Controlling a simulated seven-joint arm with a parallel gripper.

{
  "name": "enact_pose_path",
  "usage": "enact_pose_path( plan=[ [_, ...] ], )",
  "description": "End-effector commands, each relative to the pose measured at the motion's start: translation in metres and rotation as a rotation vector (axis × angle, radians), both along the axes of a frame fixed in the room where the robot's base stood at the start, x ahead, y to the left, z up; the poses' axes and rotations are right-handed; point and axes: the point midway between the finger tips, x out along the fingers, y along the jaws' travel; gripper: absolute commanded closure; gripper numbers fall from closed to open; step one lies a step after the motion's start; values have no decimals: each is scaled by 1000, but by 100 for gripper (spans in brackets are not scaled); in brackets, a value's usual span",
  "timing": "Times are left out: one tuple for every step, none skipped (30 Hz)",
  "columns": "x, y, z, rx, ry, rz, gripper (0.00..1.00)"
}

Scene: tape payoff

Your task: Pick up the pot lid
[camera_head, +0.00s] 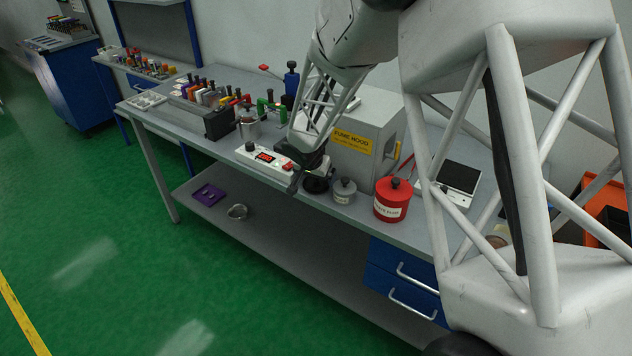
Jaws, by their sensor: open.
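Several lidded pots stand on the grey bench, and I cannot tell which lid the task names. A red pot (390,207) with a white label has a red lid (402,189) with a black knob. A small grey pot (344,197) with a dark-knobbed lid stands left of it. A silver pot (248,131) with a dark knob stands farther left. My gripper (306,180) is low at the front bench edge, left of the grey pot, and looks empty. A dark round thing (317,185) beside it is partly hidden by the gripper.
A white device with a red display (264,157) lies left of my gripper. A grey box labelled fume hood (365,140) stands behind. A rack of coloured-handled items (215,105) is farther left.

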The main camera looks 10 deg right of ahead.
Motion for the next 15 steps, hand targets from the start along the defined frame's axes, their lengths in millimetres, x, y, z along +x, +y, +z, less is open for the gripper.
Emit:
enact_pose_path(
  plan=[
    [0, 0, 0, 0, 0, 0, 0],
    [0, 0, 0, 0, 0, 0, 0],
    [0, 0, 0, 0, 0, 0, 0],
    [0, 0, 0, 0, 0, 0, 0],
    [0, 0, 0, 0, 0, 0, 0],
    [0, 0, 0, 0, 0, 0, 0],
    [0, 0, 0, 0, 0, 0, 0],
    [0, 0, 0, 0, 0, 0, 0],
    [0, 0, 0, 0, 0, 0, 5],
    [0, 0, 0, 0, 0, 0, 9],
    [0, 0, 0, 0, 0, 0, 14],
    [0, 0, 0, 0, 0, 0, 20],
    [0, 0, 0, 0, 0, 0, 24],
    [0, 0, 0, 0, 0, 0, 29],
    [0, 0, 0, 0, 0, 0, 35]
  ],
)
